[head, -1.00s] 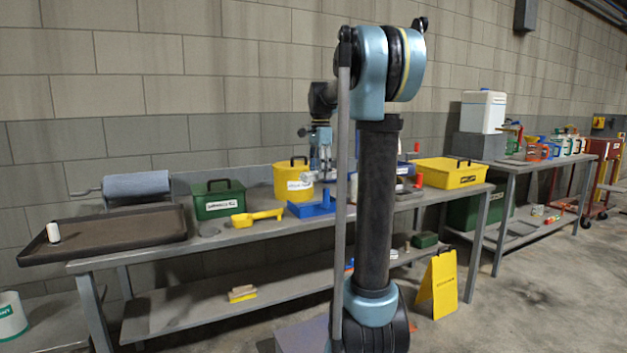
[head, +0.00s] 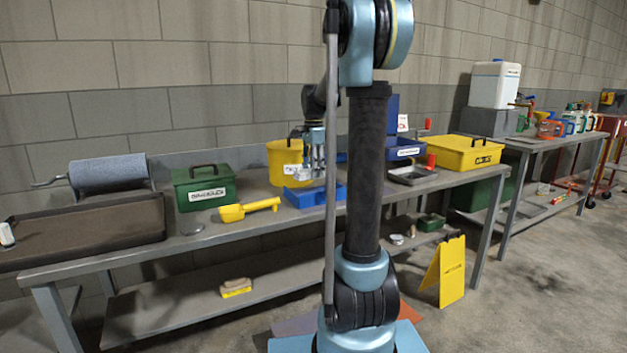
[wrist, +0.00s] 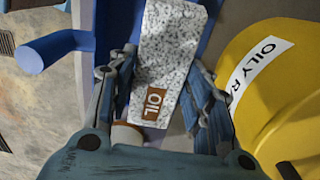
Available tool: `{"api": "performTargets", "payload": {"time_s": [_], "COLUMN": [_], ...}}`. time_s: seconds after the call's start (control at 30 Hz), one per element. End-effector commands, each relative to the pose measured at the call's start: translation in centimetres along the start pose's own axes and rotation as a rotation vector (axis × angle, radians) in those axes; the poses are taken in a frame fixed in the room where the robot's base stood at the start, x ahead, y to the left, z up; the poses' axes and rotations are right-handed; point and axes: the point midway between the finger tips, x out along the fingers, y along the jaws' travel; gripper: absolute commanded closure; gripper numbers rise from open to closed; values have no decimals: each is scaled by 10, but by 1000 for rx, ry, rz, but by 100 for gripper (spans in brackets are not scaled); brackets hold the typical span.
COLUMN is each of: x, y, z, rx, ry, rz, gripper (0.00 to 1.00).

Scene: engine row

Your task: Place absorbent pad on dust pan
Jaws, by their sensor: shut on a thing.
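The absorbent pad (wrist: 172,50), speckled grey-white with a brown "OIL" label, is between the fingers of my gripper (wrist: 162,100) in the wrist view. My gripper is shut on it. The blue dust pan (head: 312,196) lies on the bench in the head view, with my gripper (head: 313,172) just above it. In the wrist view the dust pan's blue handle (wrist: 50,50) shows at the left, and the pad covers part of the pan. I cannot tell whether the pad touches the pan.
A yellow oily-rag bucket (head: 283,163) stands close by my gripper, also large at the right of the wrist view (wrist: 285,85). A yellow scoop (head: 248,209) and green box (head: 204,188) are to the left. A blue bin (head: 400,150) and yellow case (head: 466,152) are to the right.

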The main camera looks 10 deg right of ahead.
Motion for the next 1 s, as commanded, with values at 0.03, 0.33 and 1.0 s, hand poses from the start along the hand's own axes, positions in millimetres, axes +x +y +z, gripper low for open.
{"api": "performTargets", "payload": {"time_s": [0.03,0.33,1.0], "x": [8,31,70], "y": [0,0,0], "z": [0,-1,-1], "rx": [0,1,1], "ry": [0,0,0], "rz": [0,0,0], "gripper": [74,74,74]}}
